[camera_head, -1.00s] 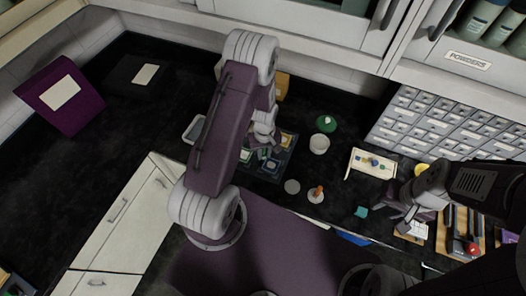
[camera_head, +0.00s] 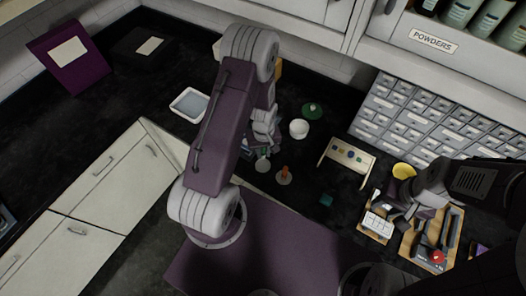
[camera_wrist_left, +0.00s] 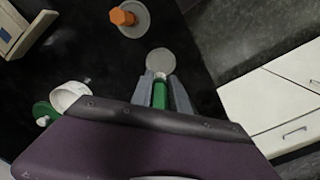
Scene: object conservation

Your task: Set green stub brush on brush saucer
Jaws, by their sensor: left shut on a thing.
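My left gripper (camera_wrist_left: 160,95) is shut on the green stub brush (camera_wrist_left: 159,94), which sits between its two grey fingers in the left wrist view. A pale round saucer (camera_wrist_left: 160,61) lies just past the brush tip; I cannot tell whether they touch. In the head view my left gripper (camera_head: 264,149) is just above this saucer (camera_head: 263,165), and the brush is mostly hidden. A second saucer (camera_wrist_left: 144,27) holds an orange piece (camera_wrist_left: 122,17), also seen in the head view (camera_head: 284,173). My right gripper (camera_head: 394,208) hangs at the right; its opening is unclear.
A white cup (camera_head: 299,129) and green-topped item (camera_head: 312,111) stand behind the saucers. A cream rack (camera_head: 347,161) and small teal block (camera_head: 326,200) are to the right. A white-rimmed tray (camera_head: 190,104) is left of my left arm. Drawers (camera_head: 420,118) line the back right.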

